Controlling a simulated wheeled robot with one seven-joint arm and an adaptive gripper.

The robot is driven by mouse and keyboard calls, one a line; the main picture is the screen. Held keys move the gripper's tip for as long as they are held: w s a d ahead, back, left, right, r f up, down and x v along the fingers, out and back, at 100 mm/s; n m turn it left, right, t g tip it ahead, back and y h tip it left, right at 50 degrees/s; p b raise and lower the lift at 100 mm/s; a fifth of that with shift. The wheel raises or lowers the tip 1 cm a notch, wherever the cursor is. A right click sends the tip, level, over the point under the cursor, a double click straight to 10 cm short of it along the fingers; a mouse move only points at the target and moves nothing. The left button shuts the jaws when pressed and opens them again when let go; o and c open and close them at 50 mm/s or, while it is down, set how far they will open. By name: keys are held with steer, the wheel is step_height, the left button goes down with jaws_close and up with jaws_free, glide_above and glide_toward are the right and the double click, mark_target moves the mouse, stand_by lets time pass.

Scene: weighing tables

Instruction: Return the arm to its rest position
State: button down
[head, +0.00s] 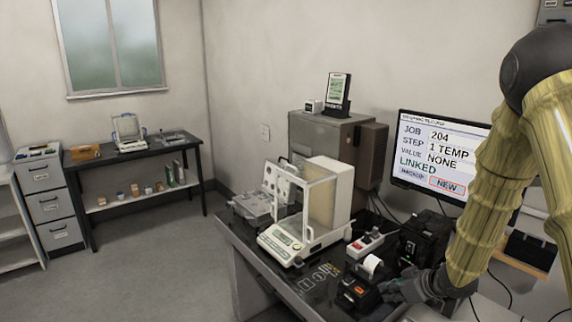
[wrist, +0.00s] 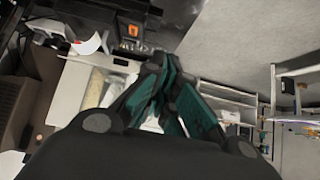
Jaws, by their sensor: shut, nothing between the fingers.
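My arm (head: 505,165), in a padded yellowish sleeve, comes down the right side of the head view. My gripper (head: 388,290) is low over the right part of the dark weighing table (head: 285,290), beside a small black printer (head: 357,290) with a paper roll. I cannot tell from the head view whether it touches anything. In the wrist view my gripper (wrist: 168,75) shows its dark green fingers shut together with nothing between them.
A balance (head: 310,215) with a glass shield stands left of the printer. A red-buttoned box (head: 366,243), a black device (head: 425,235) and a monitor (head: 440,150) are close to my arm. The floor (head: 150,260) at left is clear. A second table (head: 140,150) stands at the far wall.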

steer(key=s+a+f+m+g+h+b, duration=0.1)
steer(key=s+a+f+m, duration=0.15)
steer(key=s+f, duration=0.7)
steer(key=s+a+f+m+g+h+b, duration=0.1)
steer(key=s+a+f+m, duration=0.15)
steer(key=s+f, duration=0.7)
steer(key=s+f+m+g+h, duration=0.1)
steer(key=s+f, duration=0.3)
steer(key=s, duration=0.4)
steer(key=s+a+f+m+g+h+b, duration=0.1)
steer(key=s+f+g, duration=0.1)
steer(key=s+f, duration=0.3)
steer(key=s+f+m+g+h+b, duration=0.1)
steer(key=s+f, duration=0.3)
steer(key=s, duration=0.7)
steer(key=shift+s+a+f+g+h, duration=0.2)
steer(key=shift+f+g+h, duration=0.15)
steer(key=shift+g, duration=0.15)
